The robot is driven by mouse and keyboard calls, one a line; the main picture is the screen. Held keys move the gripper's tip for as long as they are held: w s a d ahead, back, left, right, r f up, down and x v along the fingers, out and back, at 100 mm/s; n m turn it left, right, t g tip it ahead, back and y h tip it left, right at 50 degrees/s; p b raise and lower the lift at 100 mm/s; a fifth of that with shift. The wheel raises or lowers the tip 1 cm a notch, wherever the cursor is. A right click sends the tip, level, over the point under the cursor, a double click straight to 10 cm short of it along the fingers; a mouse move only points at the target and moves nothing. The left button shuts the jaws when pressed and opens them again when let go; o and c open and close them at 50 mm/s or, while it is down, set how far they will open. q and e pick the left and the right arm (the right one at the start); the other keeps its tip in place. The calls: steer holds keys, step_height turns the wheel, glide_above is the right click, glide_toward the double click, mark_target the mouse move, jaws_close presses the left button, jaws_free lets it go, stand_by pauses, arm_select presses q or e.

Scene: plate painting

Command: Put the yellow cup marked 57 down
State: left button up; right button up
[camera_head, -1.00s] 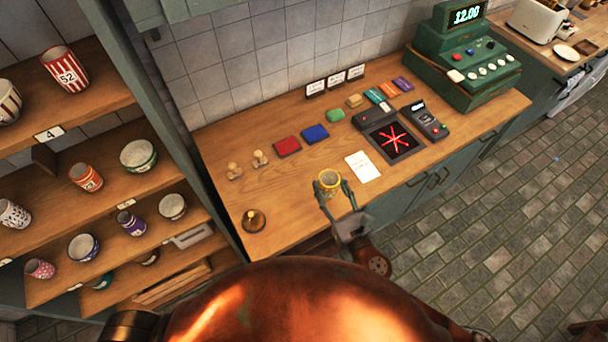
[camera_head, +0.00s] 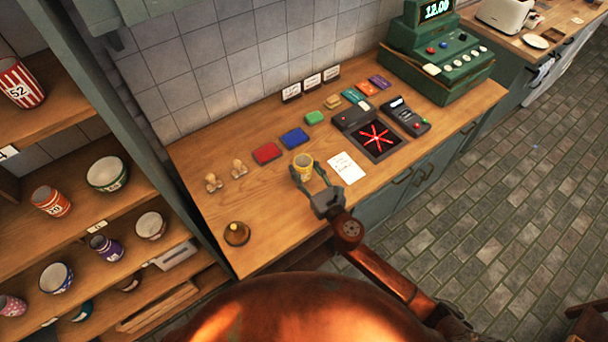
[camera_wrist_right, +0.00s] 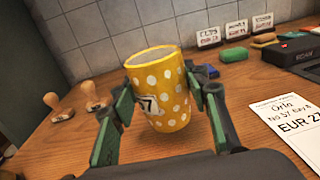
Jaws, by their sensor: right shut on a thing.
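The yellow cup (camera_head: 303,165) has white dots and a label ending in 57, which shows in the right wrist view (camera_wrist_right: 158,90). My right gripper (camera_head: 309,180) is shut on it, with a finger on each side of its wall. The cup is nearly upright, over the wooden counter (camera_head: 200,160) just left of a white paper slip (camera_head: 347,168). I cannot tell whether its base touches the wood. In the right wrist view the fingers (camera_wrist_right: 160,92) partly cover the label. My left gripper is not in view.
Red (camera_head: 267,153) and blue (camera_head: 294,138) pads lie behind the cup. Wooden stamps (camera_head: 239,168) and a brass bell (camera_head: 236,233) stand left. A scanner with red lines (camera_head: 376,136) and a green till (camera_head: 437,65) stand right.

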mark_target(308, 179)
steer(key=shift+w+f+b, duration=0.15)
steer(key=shift+f+b, duration=0.5)
steer(key=shift+f, duration=0.4)
steer(key=shift+w+f+b, duration=0.15)
steer(key=shift+f+b, duration=0.45)
steer(key=shift+f, duration=0.4)
steer(key=o, duration=1.3)
steer(key=shift+r, duration=0.15)
steer(key=shift+s, duration=0.15)
steer(key=v, duration=1.1)
steer(key=shift+s+d+r, duration=0.15)
steer(key=shift+s+d, duration=0.05)
steer(key=shift+s, duration=0.15)
